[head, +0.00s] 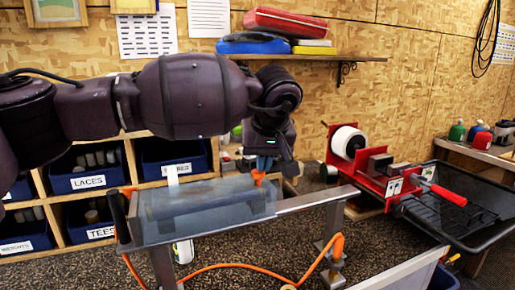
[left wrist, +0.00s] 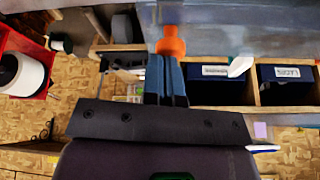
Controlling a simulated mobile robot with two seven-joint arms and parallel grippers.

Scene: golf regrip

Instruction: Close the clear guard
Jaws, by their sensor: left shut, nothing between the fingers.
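The clear guard (head: 200,214) is a see-through bluish cover over the left half of the grey metal stand. I cannot tell whether it is fully down. An orange knob (head: 258,178) shows at its right end. My left gripper (head: 264,163) points down at the knob, its blue fingers shut and empty. In the left wrist view the shut fingers (left wrist: 166,60) reach the orange knob (left wrist: 171,42), touching it or very close. The guard's clear panel (left wrist: 250,28) fills the upper right there. My right gripper is not in view.
A red machine with a white roll (head: 348,142) and a black tray (head: 470,220) stand to the right. Labelled blue bins (head: 92,180) fill the shelf behind.

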